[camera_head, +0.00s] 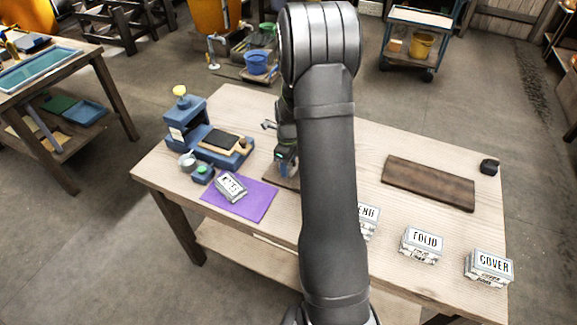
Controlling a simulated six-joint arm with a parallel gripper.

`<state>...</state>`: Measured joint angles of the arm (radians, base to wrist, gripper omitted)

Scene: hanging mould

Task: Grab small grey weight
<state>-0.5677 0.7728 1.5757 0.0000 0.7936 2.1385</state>
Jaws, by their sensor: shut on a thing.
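My gripper (287,166) is low over the middle left of the wooden table, mostly hidden behind my own arm. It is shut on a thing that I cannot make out. A small dark grey block (489,167), possibly the weight, sits at the table's far right corner. It is well apart from my gripper and nothing touches it.
A dark wooden board (430,183) lies on the right. Labelled blocks, FOLIO (421,246) and COVER (488,267) among them, stand along the front right. Another labelled block (231,187) rests on a purple sheet (254,203). A blue press (187,127) stands at the left.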

